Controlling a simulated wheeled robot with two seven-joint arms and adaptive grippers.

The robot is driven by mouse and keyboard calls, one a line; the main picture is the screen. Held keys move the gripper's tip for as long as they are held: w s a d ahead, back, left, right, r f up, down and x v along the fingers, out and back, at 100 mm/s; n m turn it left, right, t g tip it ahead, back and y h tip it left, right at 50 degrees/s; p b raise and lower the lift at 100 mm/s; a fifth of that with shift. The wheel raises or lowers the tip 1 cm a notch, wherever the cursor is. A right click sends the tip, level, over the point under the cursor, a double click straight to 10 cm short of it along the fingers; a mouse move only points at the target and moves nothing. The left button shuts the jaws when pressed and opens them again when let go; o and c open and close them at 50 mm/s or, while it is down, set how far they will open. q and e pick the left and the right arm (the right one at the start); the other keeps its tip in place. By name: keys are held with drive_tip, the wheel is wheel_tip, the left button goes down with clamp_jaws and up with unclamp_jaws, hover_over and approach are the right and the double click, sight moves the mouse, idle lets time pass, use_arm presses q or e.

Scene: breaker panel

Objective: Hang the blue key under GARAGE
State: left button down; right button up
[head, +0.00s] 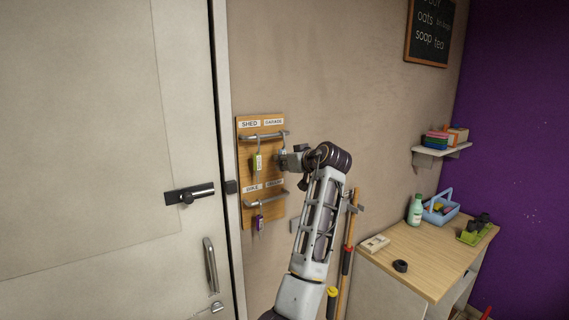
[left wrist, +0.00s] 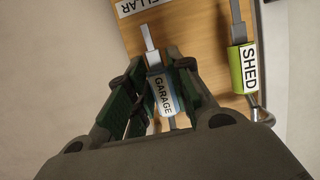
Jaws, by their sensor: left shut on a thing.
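The wooden key board (head: 245,210) hangs on the wall beside the door, with a SHED label (head: 250,124) and a GARAGE label (head: 273,122) along its top. My left gripper (head: 284,160) is at the board's right side, below the GARAGE label. In the left wrist view, my left gripper (left wrist: 160,98) is shut on the blue key (left wrist: 163,92), whose white tag reads GARAGE. In the head view the gripper mostly hides this key. I cannot tell whether its ring is on the upper rail (head: 262,137).
A green key (head: 257,163) hangs under SHED, close left of my gripper; its SHED tag shows in the left wrist view (left wrist: 243,68). A purple key (head: 259,222) hangs from the lower rail (head: 268,200). A wooden-topped cabinet (head: 420,260) stands to the right.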

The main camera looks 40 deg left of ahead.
use_arm(q)
drive_tip(key=c, duration=1.2)
unclamp_jaws()
drive_tip(key=shift+d, duration=0.1)
